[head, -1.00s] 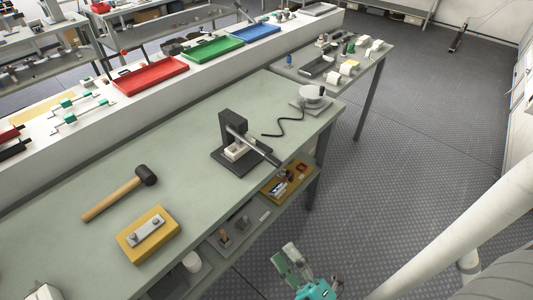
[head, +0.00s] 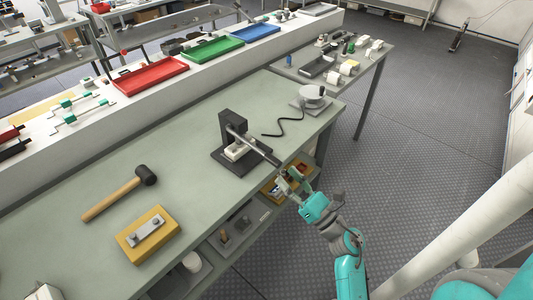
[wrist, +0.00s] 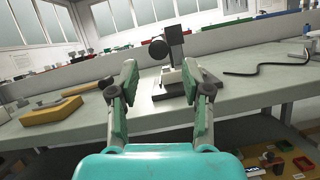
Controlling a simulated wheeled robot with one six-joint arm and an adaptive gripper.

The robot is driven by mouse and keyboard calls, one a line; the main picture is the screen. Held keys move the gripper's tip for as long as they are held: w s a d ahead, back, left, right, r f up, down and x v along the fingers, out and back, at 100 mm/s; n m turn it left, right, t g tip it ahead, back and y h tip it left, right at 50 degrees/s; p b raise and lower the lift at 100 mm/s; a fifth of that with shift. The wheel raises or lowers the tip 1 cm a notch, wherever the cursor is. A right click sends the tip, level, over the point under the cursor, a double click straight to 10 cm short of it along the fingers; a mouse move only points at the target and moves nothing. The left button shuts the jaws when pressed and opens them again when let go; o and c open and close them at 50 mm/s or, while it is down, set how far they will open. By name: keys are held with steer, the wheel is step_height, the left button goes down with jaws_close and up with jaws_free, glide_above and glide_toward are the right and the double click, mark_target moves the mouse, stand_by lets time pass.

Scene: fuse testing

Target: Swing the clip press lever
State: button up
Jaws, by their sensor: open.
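The clip press (head: 231,130) stands on the green bench top, a dark upright on a dark base. Its lever (head: 258,147) slopes down toward the bench's front edge and ends in a dark grip. A pale block (head: 236,151) sits on the press base under the lever. My gripper (head: 289,178) is open and empty, just off the front edge of the bench, close to the lever's end but apart from it. In the wrist view the press (wrist: 174,45) shows ahead between my open fingers (wrist: 163,84), with the lever's round end (wrist: 159,49) facing me.
A mallet (head: 122,192) and a yellow block with a metal plate (head: 148,236) lie left of the press. A black cable (head: 287,124) and a round device (head: 312,96) are to its right. A shelf with bins (head: 225,235) runs under the bench.

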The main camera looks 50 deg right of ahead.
mark_target(267, 155)
steer(key=x, duration=0.9)
steer(key=shift+w+a+r, duration=0.1)
steer(key=shift+w, duration=0.2)
steer(key=shift+c, duration=0.2)
jaws_close()
